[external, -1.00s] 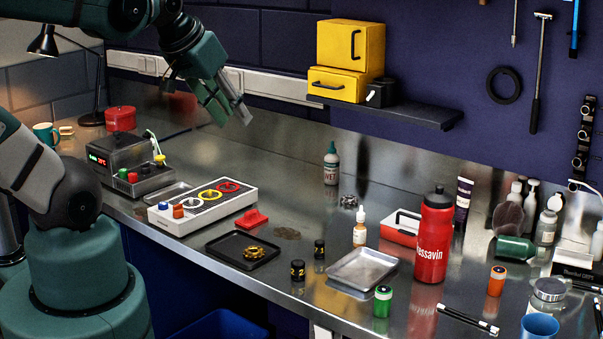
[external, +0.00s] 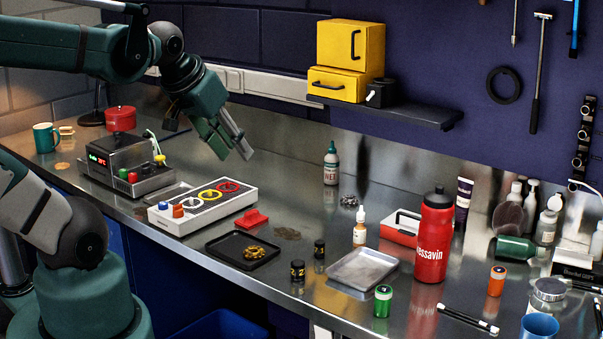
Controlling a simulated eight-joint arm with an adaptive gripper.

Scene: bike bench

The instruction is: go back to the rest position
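My gripper (external: 234,152) hangs in the air above the back of the steel bench, fingers pointing down and to the right. It is behind and above the white panel with coloured rings (external: 203,208). Its two fingers look apart, with nothing seen between them. My arm reaches in from the upper left and hides most of the black desk lamp.
Below are a grey box with coloured buttons (external: 126,165), a black tray (external: 243,249) holding a gold part, and a red block (external: 251,219). Right are a metal tray (external: 362,268), a red bottle (external: 433,240) and several small bottles. A shelf (external: 400,110) with yellow boxes juts from the wall.

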